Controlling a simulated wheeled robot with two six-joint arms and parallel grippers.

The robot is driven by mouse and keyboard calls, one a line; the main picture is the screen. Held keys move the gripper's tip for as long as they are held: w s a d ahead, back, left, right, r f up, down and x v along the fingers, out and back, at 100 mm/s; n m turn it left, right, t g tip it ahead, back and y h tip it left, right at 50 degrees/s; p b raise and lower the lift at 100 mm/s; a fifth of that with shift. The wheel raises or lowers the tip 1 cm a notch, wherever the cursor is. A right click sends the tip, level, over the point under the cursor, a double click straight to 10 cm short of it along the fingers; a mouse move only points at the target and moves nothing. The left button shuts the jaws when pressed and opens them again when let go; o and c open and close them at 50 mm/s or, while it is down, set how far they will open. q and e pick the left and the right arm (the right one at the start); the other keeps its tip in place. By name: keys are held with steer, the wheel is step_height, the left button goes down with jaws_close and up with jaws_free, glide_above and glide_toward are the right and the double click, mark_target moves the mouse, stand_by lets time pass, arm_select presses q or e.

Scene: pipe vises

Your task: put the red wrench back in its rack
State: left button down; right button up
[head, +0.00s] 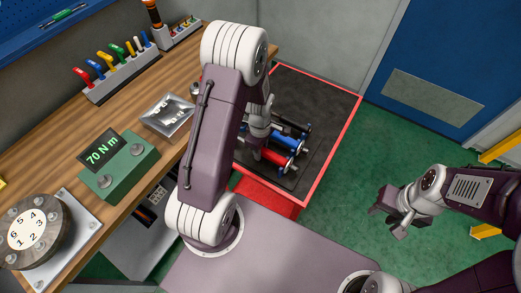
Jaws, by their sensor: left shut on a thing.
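My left gripper (257,147) hangs over the dark mat (315,88), mostly behind my arm. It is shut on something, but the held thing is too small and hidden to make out. A red cylindrical piece with metal ends (277,158) lies at its fingertips; I cannot tell whether it is the wrench or whether they touch. A rack (120,76) on the wooden bench holds several tools with coloured handles, a red handle (82,73) at its near end. My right gripper (387,217) is open and empty at the right, over the green floor.
A black piece (292,124) and a blue piece (288,143) lie beside the red one. The bench bears a green box reading 70 N m (118,167), a metal tray (168,115) and a numbered dial (28,232).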

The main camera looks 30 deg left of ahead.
arm_select(q)
steer(key=shift+f, duration=0.15)
stand_by(0.6)
steer(key=c, duration=1.1)
jaws_free()
steer(key=shift+o, duration=0.2)
step_height(320, 180, up, 9)
steer(key=shift+r+p, duration=0.1)
steer(key=shift+p, duration=0.2)
